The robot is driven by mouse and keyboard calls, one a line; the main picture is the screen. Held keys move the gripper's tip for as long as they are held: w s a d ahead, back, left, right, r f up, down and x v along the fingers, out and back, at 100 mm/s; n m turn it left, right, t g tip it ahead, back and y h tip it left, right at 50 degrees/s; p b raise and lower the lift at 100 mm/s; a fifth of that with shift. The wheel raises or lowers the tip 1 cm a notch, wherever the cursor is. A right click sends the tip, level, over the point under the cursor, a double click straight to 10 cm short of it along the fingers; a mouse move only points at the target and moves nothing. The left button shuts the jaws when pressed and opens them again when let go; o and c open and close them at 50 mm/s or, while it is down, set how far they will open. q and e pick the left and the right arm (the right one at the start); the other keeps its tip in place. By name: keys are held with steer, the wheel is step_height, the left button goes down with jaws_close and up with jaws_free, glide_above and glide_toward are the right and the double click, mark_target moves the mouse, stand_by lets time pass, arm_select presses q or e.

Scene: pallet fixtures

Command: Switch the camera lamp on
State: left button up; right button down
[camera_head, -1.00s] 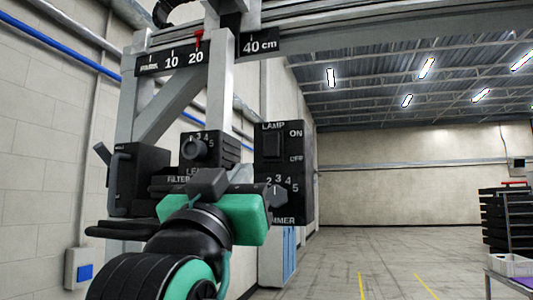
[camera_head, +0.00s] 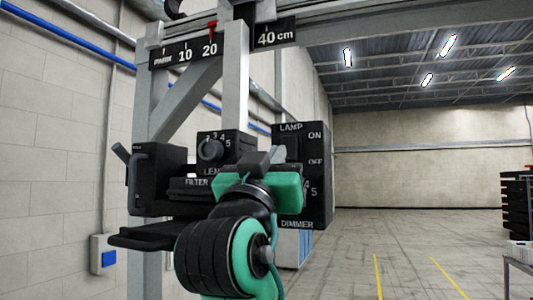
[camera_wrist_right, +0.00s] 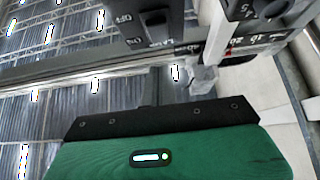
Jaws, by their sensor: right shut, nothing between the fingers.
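The black lamp box (camera_head: 320,190) hangs on the frame in the head view, with LAMP, ON and OFF labels and a DIMMER label below. Its dark rocker switch (camera_head: 292,143) is partly covered by my right gripper. ON is at the top, OFF at the bottom; I cannot tell which way the rocker is tilted. In the right wrist view the rocker (camera_wrist_right: 155,19) shows upside down beyond the gripper. My right gripper (camera_head: 270,157) is shut and empty, its tip over the switch's lower left; contact cannot be told. The dimmer knob is hidden behind my gripper. My left gripper is out of view.
Left of the lamp box are the lens knob (camera_head: 211,149), the filter block (camera_head: 190,183) and a black lever box (camera_head: 158,180). A ruler plate (camera_head: 185,52) with a red pointer is above. Open floor (camera_head: 410,250) lies right.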

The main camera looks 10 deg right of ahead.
mark_target(290, 148)
steer(key=w+p, duration=0.1)
steer(key=w+d+p, duration=0.1)
steer(key=w+d+r, duration=0.1)
steer(key=shift+w+d+p, duration=0.25)
steer(key=shift+w+p, duration=0.1)
steer(key=shift+p, duration=0.05)
steer(key=shift+w+d+f, duration=0.3)
steer(key=shift+w+d, duration=0.05)
steer(key=shift+w, duration=0.15)
steer(key=shift+a, duration=0.1)
